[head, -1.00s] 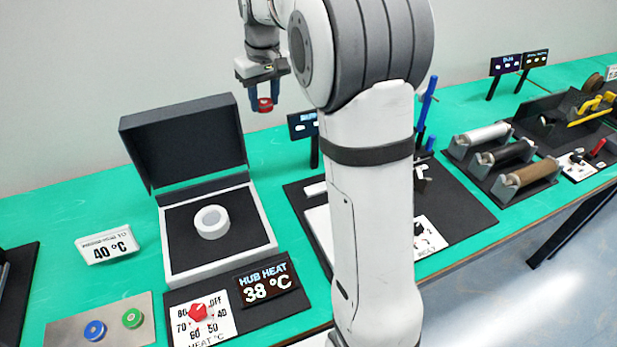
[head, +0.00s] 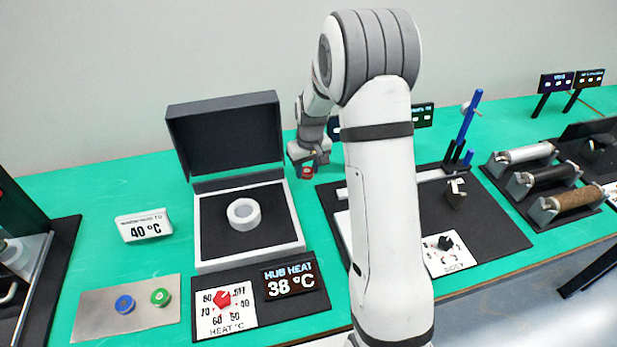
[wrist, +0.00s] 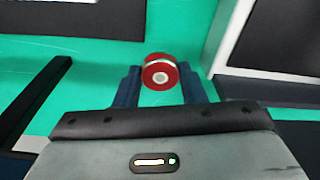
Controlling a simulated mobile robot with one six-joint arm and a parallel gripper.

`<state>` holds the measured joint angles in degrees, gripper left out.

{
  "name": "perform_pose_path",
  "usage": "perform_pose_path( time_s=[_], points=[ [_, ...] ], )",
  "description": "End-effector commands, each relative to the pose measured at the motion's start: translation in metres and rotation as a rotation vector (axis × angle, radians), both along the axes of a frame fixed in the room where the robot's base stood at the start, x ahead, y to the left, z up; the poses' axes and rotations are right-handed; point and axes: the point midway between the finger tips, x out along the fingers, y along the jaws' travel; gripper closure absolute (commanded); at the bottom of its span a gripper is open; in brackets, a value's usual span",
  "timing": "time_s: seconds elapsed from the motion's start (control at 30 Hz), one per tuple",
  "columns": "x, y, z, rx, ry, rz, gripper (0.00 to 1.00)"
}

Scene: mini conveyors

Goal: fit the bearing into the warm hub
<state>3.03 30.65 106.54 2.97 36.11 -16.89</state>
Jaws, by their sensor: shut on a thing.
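The white ring-shaped hub (head: 243,213) lies on the dark floor of the heater box (head: 200,235), whose lid (head: 226,132) stands open. My gripper (head: 306,172) is to the right of the box's back part, above the green table. It is shut on the red bearing (head: 307,173), away from the hub. In the wrist view the red bearing (wrist: 160,72), with a pale centre, sits between the two blue fingertips. The hub heat display (head: 290,281) reads 38 °C. The red heat knob (head: 222,299) is on its dial plate below the box.
A 40 °C sign (head: 144,226) stands left of the box. A metal plate with a blue button (head: 125,304) and a green button (head: 160,297) lies at front left. A black station board (head: 490,225) and several rollers (head: 528,153) are at right.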

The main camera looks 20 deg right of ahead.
Motion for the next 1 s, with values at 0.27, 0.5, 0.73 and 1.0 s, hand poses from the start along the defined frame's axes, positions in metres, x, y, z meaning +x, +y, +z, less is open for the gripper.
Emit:
perform_pose_path(
  time_s=[0.27, 0.5, 0.73, 1.0],
  points=[
    [-0.001, 0.000, -0.036, 0.000, 0.004, -0.001, 0.87],
    [0.000, -0.001, -0.041, 0.000, -0.001, -0.002, 0.87],
    [0.000, -0.001, -0.044, 0.000, 0.000, -0.002, 0.59],
    [0.000, -0.001, -0.044, 0.000, 0.000, -0.003, 0.41]
  ],
)
